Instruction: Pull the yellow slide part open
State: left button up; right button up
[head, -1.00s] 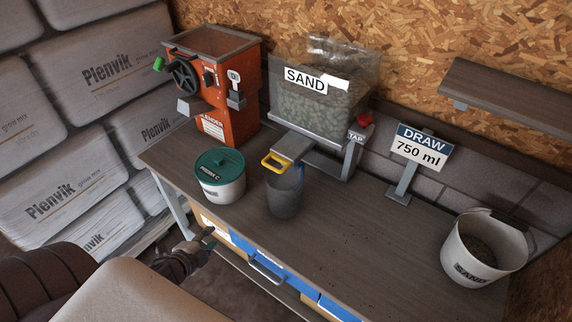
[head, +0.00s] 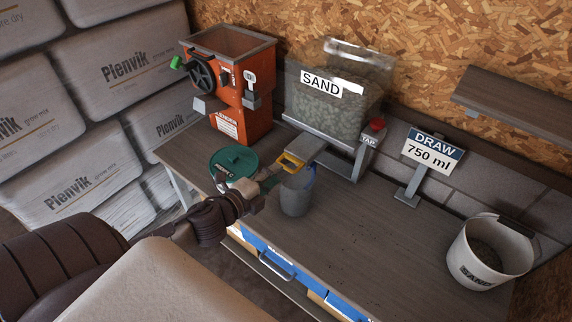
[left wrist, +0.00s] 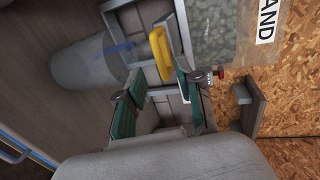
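The yellow slide part (head: 290,160) is a handle at the front of the grey slide plate under the clear SAND hopper (head: 325,108). It also shows in the left wrist view (left wrist: 160,53), just beyond my fingers. My left gripper (head: 272,177) is close in front of the handle, to its left. In the left wrist view its two green-padded fingers (left wrist: 158,97) are apart with nothing between them. A grey measuring jug (head: 296,196) with a blue mark stands below the handle. My right gripper is not in view.
A tub with a green lid (head: 232,163) is partly hidden behind my left arm. The orange machine (head: 232,90) stands at the back left. A red tap knob (head: 377,124), a DRAW 750 ml sign (head: 432,150) and a white SAND bucket (head: 487,255) are to the right.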

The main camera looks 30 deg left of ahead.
aim_at(286, 168)
pick_arm(q)
jog(key=x, duration=0.5)
jog(key=shift+w+p, duration=0.3)
jog(key=shift+p, duration=0.1)
grip_shut()
jog(key=shift+f, duration=0.1)
